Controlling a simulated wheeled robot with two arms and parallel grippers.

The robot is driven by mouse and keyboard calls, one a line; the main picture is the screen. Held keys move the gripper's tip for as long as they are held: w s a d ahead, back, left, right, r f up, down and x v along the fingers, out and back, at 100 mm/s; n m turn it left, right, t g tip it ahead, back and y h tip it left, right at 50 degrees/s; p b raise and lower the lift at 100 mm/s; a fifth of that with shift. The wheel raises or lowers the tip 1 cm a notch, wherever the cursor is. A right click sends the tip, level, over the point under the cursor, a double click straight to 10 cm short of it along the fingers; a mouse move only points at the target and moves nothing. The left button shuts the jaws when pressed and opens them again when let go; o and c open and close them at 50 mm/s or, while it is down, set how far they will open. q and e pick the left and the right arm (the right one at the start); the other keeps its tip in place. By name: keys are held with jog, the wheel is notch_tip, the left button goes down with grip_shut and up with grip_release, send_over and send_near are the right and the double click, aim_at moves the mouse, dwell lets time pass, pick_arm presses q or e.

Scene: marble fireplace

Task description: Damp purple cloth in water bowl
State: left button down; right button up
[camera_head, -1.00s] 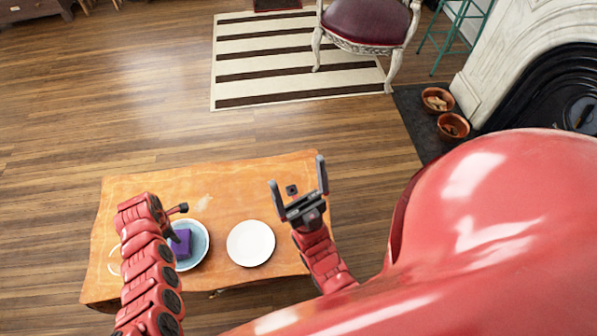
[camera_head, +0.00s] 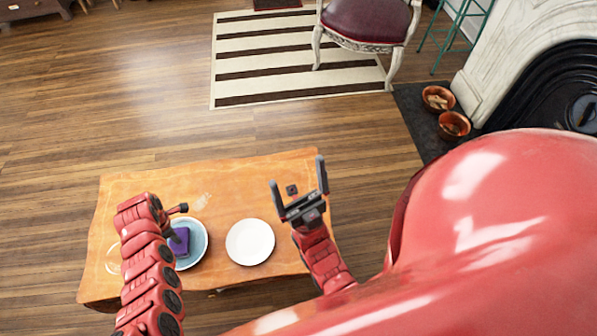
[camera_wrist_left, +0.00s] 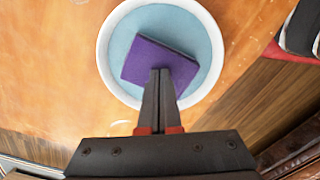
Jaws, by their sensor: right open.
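A bowl (camera_head: 201,255) with a white rim and pale blue inside stands on the left part of the wooden table; it also shows in the left wrist view (camera_wrist_left: 104,60). The purple cloth (camera_head: 182,240), a flat square, is in the bowl; it also shows in the left wrist view (camera_wrist_left: 158,60). My left gripper (camera_wrist_left: 159,76) is over the bowl, its fingers together at the cloth's near edge, and it appears shut on it. In the head view my left arm partly hides the bowl and cloth. My right gripper (camera_head: 299,174) is open, empty and raised above the table's right end.
A white plate (camera_head: 250,242) lies on the wooden table (camera_head: 150,177), right of the bowl. A small dark square (camera_head: 292,190) shows between my right fingers.

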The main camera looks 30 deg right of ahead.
pick_arm(q)
jog(key=shift+r, duration=0.1)
jog(key=shift+r+p, duration=0.7)
jog(key=shift+r, duration=0.6)
jog(key=shift+r+p, duration=0.55)
jog(key=shift+r, duration=1.1)
